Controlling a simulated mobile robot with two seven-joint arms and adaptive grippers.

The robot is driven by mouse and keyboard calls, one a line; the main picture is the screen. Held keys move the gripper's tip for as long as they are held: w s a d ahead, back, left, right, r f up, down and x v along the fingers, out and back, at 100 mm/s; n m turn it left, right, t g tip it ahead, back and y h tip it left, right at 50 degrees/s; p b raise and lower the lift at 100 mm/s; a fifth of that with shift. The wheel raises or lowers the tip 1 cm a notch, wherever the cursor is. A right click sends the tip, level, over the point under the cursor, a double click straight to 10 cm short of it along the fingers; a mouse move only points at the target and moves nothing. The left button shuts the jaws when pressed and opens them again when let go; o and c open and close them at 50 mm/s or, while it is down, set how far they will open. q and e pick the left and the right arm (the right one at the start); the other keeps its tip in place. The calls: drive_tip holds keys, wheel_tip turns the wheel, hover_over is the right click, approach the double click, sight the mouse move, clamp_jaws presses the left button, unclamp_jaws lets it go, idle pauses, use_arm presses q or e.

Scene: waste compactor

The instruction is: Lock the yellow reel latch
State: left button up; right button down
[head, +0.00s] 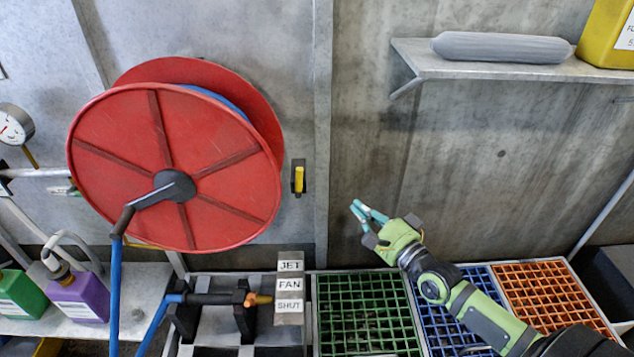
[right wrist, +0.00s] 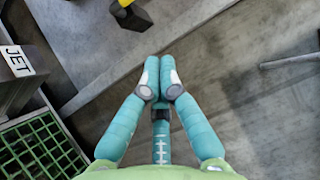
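The yellow reel latch (head: 299,179) is a small upright yellow lever on a dark mount on the wall, just right of the red hose reel (head: 215,150). In the right wrist view a bit of the yellow latch (right wrist: 126,3) shows at the top edge, above its dark mount (right wrist: 131,17); the rest is cut off. My right gripper (head: 362,208) is to the right of the latch and a little lower, apart from it. In the right wrist view its two teal fingers (right wrist: 159,62) are together with nothing between them. My left gripper is not in view.
A wall post (head: 322,130) stands between latch and right gripper. A shelf (head: 480,72) with a grey roll is at upper right. Below are green (head: 365,325), blue and orange grates. The JET/FAN/SHUT block (head: 290,290) and hose nozzle are below the latch.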

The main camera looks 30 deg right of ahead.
drive_tip(key=p, duration=0.1)
approach(299, 179)
drive_tip(key=w+d, duration=0.5)
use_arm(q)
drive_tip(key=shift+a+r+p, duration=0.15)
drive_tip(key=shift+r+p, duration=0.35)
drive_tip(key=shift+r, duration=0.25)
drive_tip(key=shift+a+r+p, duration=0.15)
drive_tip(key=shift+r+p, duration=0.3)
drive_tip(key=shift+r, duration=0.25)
use_arm(e)
drive_tip(key=shift+w+a+r, duration=0.1)
drive_tip(key=shift+w+a, duration=0.45)
drive_tip(key=shift+a, duration=0.25)
drive_tip(key=shift+w+a, duration=0.6)
drive_tip(key=shift+a, duration=0.25)
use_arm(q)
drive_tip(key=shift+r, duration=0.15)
use_arm(e)
drive_tip(key=shift+w+a+r, duration=0.25)
drive_tip(key=shift+a+r, duration=0.05)
drive_tip(key=shift+a, duration=0.3)
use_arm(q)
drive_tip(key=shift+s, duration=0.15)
